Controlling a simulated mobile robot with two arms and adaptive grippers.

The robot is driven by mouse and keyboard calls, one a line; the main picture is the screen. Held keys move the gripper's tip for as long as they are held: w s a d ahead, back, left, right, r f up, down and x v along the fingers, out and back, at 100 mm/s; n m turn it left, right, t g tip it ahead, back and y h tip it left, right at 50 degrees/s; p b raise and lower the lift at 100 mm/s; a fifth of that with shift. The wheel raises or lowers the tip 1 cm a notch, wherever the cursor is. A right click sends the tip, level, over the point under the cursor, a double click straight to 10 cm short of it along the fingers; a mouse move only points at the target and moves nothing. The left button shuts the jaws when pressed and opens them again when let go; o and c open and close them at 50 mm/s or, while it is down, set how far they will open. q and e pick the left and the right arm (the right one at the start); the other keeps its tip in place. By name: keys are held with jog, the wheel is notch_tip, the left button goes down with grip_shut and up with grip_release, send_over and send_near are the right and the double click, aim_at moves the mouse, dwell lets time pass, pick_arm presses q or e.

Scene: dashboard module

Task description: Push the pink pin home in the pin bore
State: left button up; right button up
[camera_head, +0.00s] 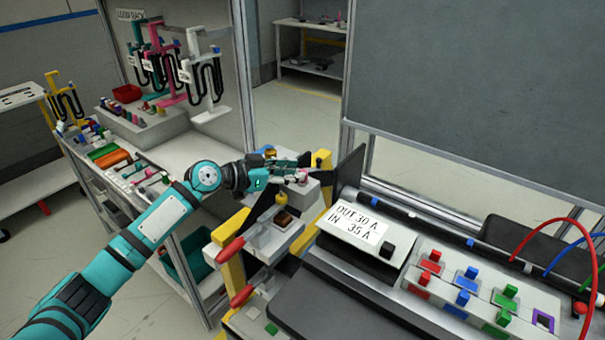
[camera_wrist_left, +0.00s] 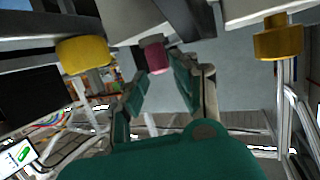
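The pink pin (camera_head: 303,177) sticks out of a grey block on the yellow-framed fixture in the head view. In the left wrist view the pink pin (camera_wrist_left: 155,58) hangs below a light grey housing, at the tips of my fingers. My left gripper (camera_head: 292,174) reaches in from the left at the block. In the left wrist view my left gripper (camera_wrist_left: 157,72) has one finger on each side of the pin's end. I cannot tell whether the fingers touch it. The pin bore is hidden. My right gripper is not in view.
A yellow knob (camera_wrist_left: 82,54) and a brass-coloured knob (camera_wrist_left: 278,38) flank the pin. The fixture has red-handled clamps (camera_head: 230,250) in front. A labelled console (camera_head: 352,232) stands to the right. A workbench (camera_head: 180,152) with coloured parts lies to the left.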

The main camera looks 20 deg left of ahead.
pick_arm(q)
jog(key=x, duration=0.2)
jog(key=shift+w+d+f, duration=0.1)
jog(key=shift+w+d, duration=0.15)
jog(key=shift+s+a, duration=0.1)
grip_shut()
